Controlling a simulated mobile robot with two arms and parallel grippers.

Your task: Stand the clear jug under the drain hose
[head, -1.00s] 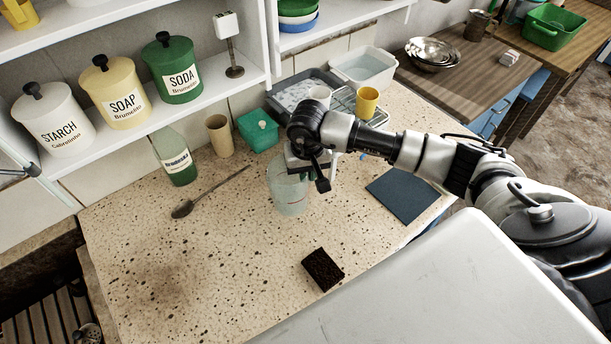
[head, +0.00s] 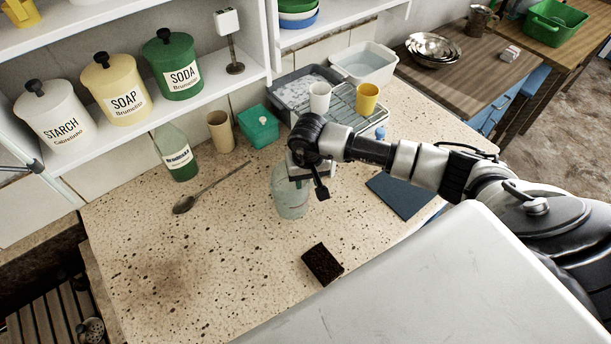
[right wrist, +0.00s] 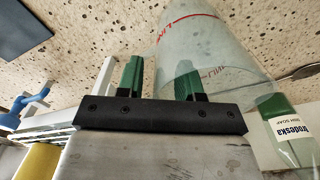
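The clear jug (head: 290,197) stands upright on the speckled stone counter; it also shows in the right wrist view (right wrist: 212,45), with red markings. My right gripper (head: 302,172) is at the jug's upper part and hides some of it. In the right wrist view its two green fingers (right wrist: 160,80) are apart. One overlaps the jug and the other is beside it; whether they touch it I cannot tell. My left gripper is not in view. I cannot make out a drain hose.
A brown sponge (head: 322,264) lies in front of the jug and a long spoon (head: 205,193) to its left. A green bottle (head: 176,155), beige cup (head: 221,132) and teal box (head: 258,127) stand behind. A blue mat (head: 402,193) lies right. The front-left counter is clear.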

